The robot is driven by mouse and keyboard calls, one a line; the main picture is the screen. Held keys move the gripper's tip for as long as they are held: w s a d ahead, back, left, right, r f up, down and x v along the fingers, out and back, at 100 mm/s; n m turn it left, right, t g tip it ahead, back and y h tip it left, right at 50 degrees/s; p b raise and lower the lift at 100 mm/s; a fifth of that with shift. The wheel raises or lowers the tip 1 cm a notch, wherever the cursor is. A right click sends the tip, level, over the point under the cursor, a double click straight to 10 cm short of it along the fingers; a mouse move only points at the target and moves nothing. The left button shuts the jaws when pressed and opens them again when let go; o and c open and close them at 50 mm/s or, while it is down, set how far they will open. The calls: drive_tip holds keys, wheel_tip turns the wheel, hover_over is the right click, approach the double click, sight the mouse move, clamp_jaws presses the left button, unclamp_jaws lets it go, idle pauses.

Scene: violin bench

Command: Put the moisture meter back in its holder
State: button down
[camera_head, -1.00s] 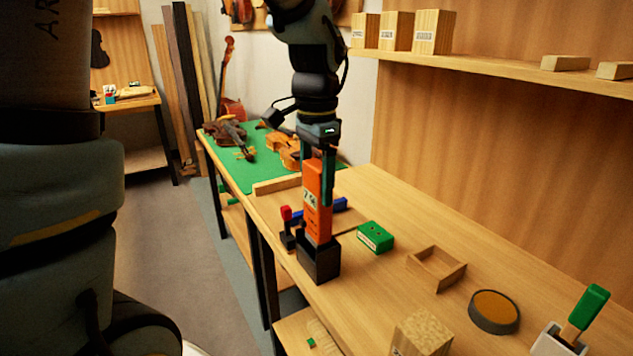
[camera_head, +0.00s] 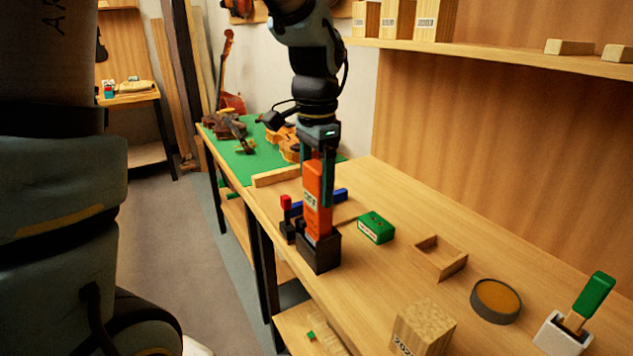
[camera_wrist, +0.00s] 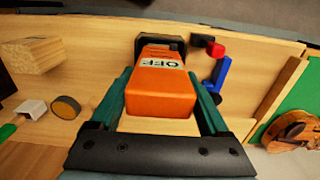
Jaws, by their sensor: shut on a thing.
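The orange moisture meter (camera_head: 318,190) stands upright with its lower end in the black box-shaped holder (camera_head: 320,254) near the bench's front edge. How deep it sits inside is hidden by the holder's walls. My gripper (camera_head: 318,165) points down and is shut on the meter's upper part. In the wrist view the meter (camera_wrist: 160,95) lies between my two fingers (camera_wrist: 163,100), with a label reading OFF on its face. The holder (camera_wrist: 178,46) shows as a dark shape at the meter's far end.
Close by are a blue bar (camera_head: 340,195), a red-topped black piece (camera_head: 287,202) and a green box (camera_head: 376,227). An open wooden tray (camera_head: 440,262), a round dish (camera_head: 495,300), a wooden block (camera_head: 424,328) and a green-handled tool (camera_head: 594,294) stand to the right. Violins lie on the green mat (camera_head: 250,170).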

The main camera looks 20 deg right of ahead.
drive_tip(key=shift+f+b, duration=0.6)
drive_tip(key=shift+f, duration=0.55)
unclamp_jaws()
wheel_tip(320, 180, up, 11)
drive_tip(key=shift+f+b, duration=0.1)
drive_tip(key=shift+b, duration=0.55)
drive_tip(key=a+f+n, duration=0.5)
drive_tip(key=a, duration=0.3)
drive_tip(key=a+f+n+t, duration=0.1)
drive_tip(key=a+f+n, duration=0.3)
drive_tip(key=a+f, duration=0.2)
drive_tip(key=w+a+f+n, duration=0.1)
drive_tip(key=a+f+n, duration=0.4)
drive_tip(key=a, duration=0.6)
drive_tip(key=shift+f+n+t, duration=0.2)
drive_tip(key=shift+n+t, duration=0.1)
